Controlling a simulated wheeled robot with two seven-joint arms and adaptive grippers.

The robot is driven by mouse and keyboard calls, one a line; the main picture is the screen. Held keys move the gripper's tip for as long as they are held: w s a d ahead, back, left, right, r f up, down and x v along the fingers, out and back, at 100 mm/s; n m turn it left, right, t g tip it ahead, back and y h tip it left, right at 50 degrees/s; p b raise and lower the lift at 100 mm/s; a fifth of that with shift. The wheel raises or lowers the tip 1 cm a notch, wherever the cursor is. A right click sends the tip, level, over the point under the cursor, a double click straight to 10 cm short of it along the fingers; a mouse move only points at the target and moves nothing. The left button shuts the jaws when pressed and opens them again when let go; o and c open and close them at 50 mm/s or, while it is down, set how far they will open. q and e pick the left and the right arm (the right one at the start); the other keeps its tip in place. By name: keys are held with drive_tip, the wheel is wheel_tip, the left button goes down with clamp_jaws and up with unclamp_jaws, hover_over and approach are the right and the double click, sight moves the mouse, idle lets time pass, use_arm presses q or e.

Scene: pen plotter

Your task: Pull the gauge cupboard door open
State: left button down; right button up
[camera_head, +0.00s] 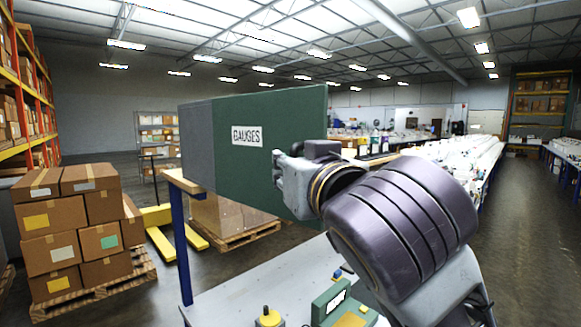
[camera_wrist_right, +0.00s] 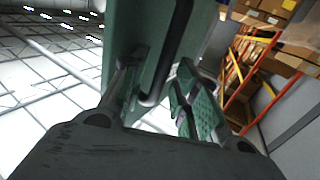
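The gauge cupboard (camera_head: 197,145) has a grey side and a green door (camera_head: 240,165) with a white label reading GAUGES. I see no clear gap along the door edge in the head view. My right arm comes in from the right, and its gripper (camera_head: 290,180) is against the right part of the door, its fingertips hidden there. In the right wrist view, the black bar handle (camera_wrist_right: 178,45) stands off the green door (camera_wrist_right: 125,30). My right gripper (camera_wrist_right: 158,90) has its fingers apart, with the handle between them. My left gripper is out of view.
A bench (camera_head: 240,295) below holds a yellow-topped box (camera_head: 268,317) and a green device (camera_head: 340,305). A blue post (camera_head: 181,250) stands under the cupboard's left side. Stacked cartons (camera_head: 80,230) on a pallet stand at the left, with open floor beyond.

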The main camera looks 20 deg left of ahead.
drive_tip(key=v, duration=1)
drive_tip(key=shift+s+d, duration=0.25)
drive_tip(key=shift+s, duration=0.05)
drive_tip(key=shift+w, duration=0.1)
